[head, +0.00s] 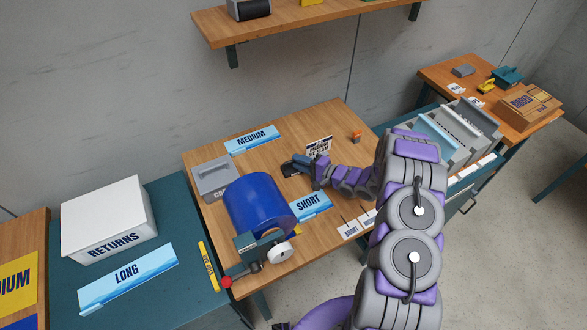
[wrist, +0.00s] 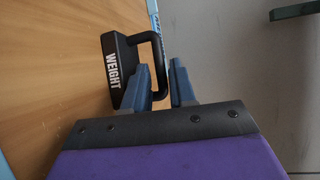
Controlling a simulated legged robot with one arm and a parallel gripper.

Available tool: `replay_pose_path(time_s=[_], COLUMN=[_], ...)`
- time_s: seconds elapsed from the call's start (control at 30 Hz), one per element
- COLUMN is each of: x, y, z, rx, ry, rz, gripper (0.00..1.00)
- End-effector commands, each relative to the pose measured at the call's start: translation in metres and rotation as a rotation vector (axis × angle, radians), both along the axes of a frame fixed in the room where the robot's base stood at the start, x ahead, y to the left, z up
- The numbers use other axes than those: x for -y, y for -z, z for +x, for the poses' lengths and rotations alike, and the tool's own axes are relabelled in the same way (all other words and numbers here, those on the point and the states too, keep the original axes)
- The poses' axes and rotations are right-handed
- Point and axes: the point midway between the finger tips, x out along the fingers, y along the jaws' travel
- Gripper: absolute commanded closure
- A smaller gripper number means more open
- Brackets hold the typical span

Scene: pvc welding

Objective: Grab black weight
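The black weight (wrist: 116,70) has "WEIGHT" in white letters and a loop handle (wrist: 160,55). It sits on the wooden bench (head: 237,163) near its middle. In the head view only a small dark part of the weight (head: 289,170) shows beside my gripper (head: 298,162). In the wrist view my gripper (wrist: 163,75) is open. Its two blue fingers lie on either side of the handle's outer bar, with a gap to the right finger. The left finger overlaps the handle opening in view; whether it touches cannot be told.
A blue cylinder (head: 254,203) on a welding fixture and a grey box (head: 211,179) stand at left on the bench. A "MEDIUM" sign (head: 251,139), a small standing sign (head: 319,147) and an orange item (head: 356,136) are behind. A shelf (head: 290,20) hangs above.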

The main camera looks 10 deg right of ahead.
Motion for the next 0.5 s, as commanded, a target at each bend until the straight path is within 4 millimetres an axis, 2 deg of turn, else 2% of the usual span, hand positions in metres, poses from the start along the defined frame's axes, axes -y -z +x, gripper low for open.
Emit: replay_pose_path(time_s=[0.23,0.5], x=[-0.026,-0.031], y=[0.006,0.006], z=[0.021,0.026], rx=[0.003,0.001], ry=[-0.004,0.0], rz=[0.001,0.001], gripper=[0.75,0.75])
